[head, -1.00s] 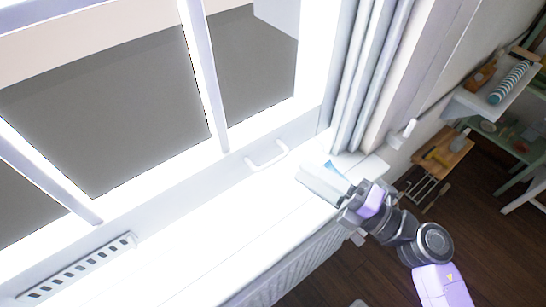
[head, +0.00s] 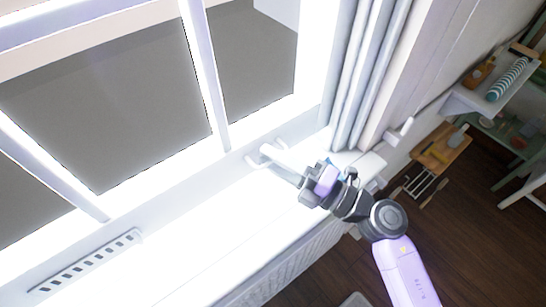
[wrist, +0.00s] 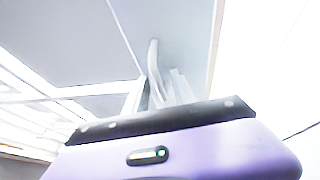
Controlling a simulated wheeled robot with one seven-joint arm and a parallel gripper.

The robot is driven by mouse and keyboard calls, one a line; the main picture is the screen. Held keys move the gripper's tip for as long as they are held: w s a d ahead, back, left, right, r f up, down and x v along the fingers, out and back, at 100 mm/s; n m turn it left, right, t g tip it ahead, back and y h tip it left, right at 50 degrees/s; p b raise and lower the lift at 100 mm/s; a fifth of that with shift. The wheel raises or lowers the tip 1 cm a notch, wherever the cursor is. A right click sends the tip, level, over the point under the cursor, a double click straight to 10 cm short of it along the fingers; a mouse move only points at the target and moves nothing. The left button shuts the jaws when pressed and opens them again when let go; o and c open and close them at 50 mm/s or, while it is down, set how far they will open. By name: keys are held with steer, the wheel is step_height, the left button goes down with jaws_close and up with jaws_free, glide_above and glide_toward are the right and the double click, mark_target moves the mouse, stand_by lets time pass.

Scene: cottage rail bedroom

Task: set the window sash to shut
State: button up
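The white window sash (head: 190,165) has panes split by white bars and spans the left of the head view. I cannot tell from its bottom rail how far it stands open. Its white handle (head: 253,161) is on the bottom rail, partly hidden by my gripper. My gripper (head: 268,158) is at the handle, reaching in from the right over the sill. In the wrist view the handle (wrist: 153,62) rises between the two pale fingers, which look apart, one on each side. Whether they touch it I cannot tell.
A white perforated bar (head: 85,265) lies at the lower left by the frame. The bright sill (head: 205,235) is clear in front of the sash. A pale curtain (head: 365,80) hangs at right. Shelves with small items (head: 490,95) stand farther right over a dark wooden floor.

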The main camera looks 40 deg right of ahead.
jaws_close()
stand_by(1.3)
